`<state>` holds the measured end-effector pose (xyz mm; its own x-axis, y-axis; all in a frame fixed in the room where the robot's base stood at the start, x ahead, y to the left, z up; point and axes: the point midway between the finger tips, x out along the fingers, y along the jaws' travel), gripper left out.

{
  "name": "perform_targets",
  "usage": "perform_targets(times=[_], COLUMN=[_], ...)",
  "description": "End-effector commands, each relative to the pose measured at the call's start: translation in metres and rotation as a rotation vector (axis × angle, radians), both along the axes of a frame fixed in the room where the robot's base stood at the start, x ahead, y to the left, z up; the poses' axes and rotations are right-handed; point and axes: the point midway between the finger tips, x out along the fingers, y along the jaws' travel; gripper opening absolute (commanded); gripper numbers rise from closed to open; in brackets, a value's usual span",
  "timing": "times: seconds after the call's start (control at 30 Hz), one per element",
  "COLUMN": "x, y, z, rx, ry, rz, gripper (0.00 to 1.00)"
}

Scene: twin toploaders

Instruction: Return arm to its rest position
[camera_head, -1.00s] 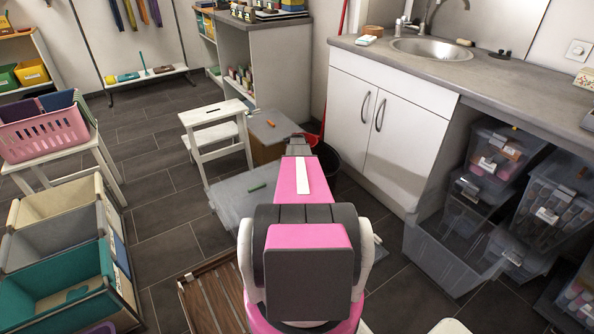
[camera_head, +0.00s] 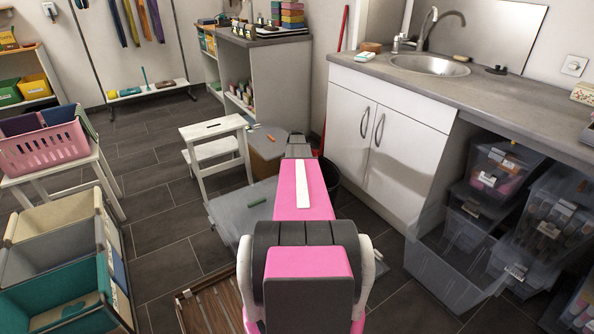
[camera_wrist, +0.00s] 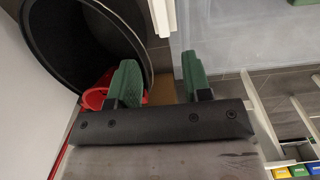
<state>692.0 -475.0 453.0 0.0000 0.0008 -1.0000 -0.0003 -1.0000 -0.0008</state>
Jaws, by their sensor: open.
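My pink arm with its dark joint fills the lower middle of the head view and reaches away from me. My gripper (camera_wrist: 160,85) shows in the wrist view with its two green finger pads well apart and nothing between them. In the head view the arm hides most of the gripper. Below the fingers are a dark round bin (camera_wrist: 75,45), a red object (camera_wrist: 97,95) in or beside it, and a pale grey translucent surface (camera_wrist: 235,35).
A white cabinet with a sink counter (camera_head: 480,88) stands to the right, with clear bins (camera_head: 440,275) beneath. A white step stool (camera_head: 212,130) stands ahead. A pink basket (camera_head: 45,148) and fabric bins (camera_head: 50,260) are at left. Grey floor (camera_head: 165,215) is open between.

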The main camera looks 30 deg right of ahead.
Motion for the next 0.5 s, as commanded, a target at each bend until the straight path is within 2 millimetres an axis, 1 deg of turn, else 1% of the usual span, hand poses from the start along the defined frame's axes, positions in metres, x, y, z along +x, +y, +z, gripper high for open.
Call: perform_targets(times=[0.27, 0.37, 0.47, 0.5], x=[0.000, -0.001, -0.005, -0.007], y=[0.000, 0.005, 0.030, 0.047], z=[0.000, 0.001, 0.006, 0.010], rx=[0.000, 0.000, 0.000, 0.000], ry=[0.000, 0.000, 0.000, 0.000], rz=[0.000, 0.001, 0.004, 0.005], gripper=[0.45, 0.45, 0.45, 0.45])
